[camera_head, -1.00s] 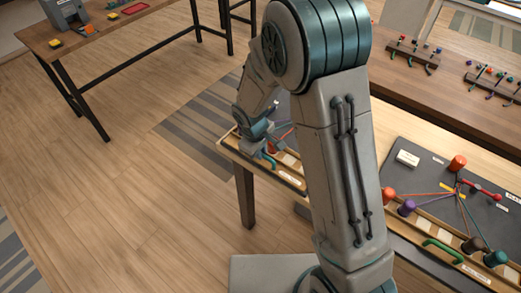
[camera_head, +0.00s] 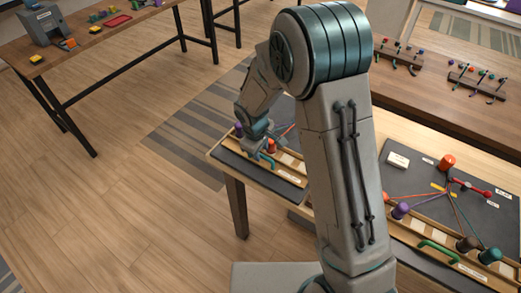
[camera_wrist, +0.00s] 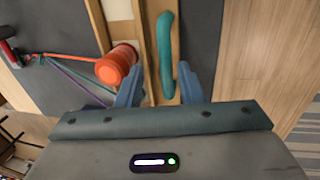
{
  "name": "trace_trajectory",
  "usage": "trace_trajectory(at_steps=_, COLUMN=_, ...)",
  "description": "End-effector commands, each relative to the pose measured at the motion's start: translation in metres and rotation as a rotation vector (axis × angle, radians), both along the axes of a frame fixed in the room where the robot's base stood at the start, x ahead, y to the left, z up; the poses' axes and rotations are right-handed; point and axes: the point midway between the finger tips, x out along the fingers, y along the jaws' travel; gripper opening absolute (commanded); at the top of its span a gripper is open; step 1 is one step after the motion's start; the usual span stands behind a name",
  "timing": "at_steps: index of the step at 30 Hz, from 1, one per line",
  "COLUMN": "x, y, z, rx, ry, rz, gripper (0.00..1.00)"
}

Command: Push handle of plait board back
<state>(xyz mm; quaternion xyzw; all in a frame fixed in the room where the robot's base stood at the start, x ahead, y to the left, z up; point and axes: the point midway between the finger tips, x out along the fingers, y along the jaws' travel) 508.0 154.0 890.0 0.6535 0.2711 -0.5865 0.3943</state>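The plait board (camera_head: 228,150) by my gripper lies on the left end of the table and has a teal handle (camera_head: 267,158) on its front wooden rail. In the wrist view the teal handle (camera_wrist: 166,40) runs lengthwise between the fingers of my gripper (camera_wrist: 163,70). The fingers are apart, one on each side of the handle's near end, with a gap visible on both sides. An orange bobbin (camera_wrist: 117,64) with a cord stands beside the left finger. In the head view my gripper (camera_head: 262,143) is small and partly hides the board.
A second board (camera_head: 400,180) with a green handle (camera_head: 438,251) and several bobbins lies to the right, beyond my arm. A purple bobbin (camera_head: 239,129) stands left of my gripper. Open wooden floor (camera_head: 120,210) lies to the left.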

Motion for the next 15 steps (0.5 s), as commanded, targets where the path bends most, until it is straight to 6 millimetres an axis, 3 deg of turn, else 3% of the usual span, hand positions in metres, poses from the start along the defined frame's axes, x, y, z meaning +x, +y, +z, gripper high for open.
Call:
trace_trajectory(at_steps=8, x=-0.002, y=0.003, z=0.009, rx=0.002, ry=0.000, rz=0.001, gripper=0.34)
trace_trajectory(at_steps=15, x=-0.008, y=0.006, z=0.051, rx=0.003, ry=-0.004, rz=0.000, gripper=0.34)
